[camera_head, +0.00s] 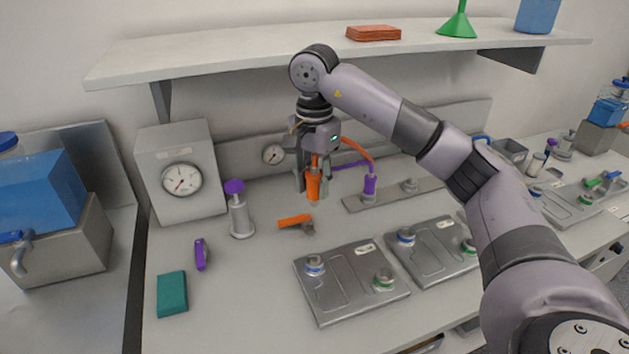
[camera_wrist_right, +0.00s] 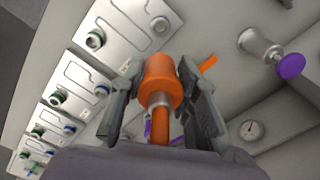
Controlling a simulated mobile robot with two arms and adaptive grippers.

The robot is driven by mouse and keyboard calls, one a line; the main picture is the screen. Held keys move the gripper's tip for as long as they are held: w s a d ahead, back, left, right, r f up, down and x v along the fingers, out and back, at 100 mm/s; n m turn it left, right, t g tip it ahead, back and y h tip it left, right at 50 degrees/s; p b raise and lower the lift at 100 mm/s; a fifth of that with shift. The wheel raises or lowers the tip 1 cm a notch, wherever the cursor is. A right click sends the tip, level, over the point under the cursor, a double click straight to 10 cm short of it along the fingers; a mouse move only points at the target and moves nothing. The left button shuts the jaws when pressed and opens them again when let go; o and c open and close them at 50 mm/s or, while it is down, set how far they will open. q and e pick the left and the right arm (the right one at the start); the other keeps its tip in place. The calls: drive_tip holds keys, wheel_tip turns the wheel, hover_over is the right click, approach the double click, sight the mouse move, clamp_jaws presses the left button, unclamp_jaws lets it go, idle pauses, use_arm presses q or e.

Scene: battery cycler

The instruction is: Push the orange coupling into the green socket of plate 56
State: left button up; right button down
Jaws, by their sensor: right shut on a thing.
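My right gripper (camera_head: 315,190) is shut on the orange coupling (camera_head: 313,186) and holds it in the air above the bench, behind the nearest plate. The wrist view shows the coupling (camera_wrist_right: 161,82) between both fingers, with an orange hose (camera_wrist_right: 160,128) behind it. The plate labels are too small to read. My left gripper is not in view.
A purple plug (camera_head: 370,186) stands on a rear strip, with hoses near it. An orange-handled part (camera_head: 294,220), a purple-topped cylinder (camera_head: 240,215), a purple item (camera_head: 201,254) and a teal block (camera_head: 172,294) are on the left. A shelf (camera_head: 230,59) hangs above.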

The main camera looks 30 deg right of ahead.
sight(315, 166)
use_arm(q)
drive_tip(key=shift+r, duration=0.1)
use_arm(e)
drive_tip(key=shift+r, duration=0.15)
use_arm(q)
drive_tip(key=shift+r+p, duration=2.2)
drive_tip(key=shift+p, duration=0.1)
use_arm(e)
drive_tip(key=shift+r, duration=2.4)
drive_tip(key=shift+f, duration=0.1)
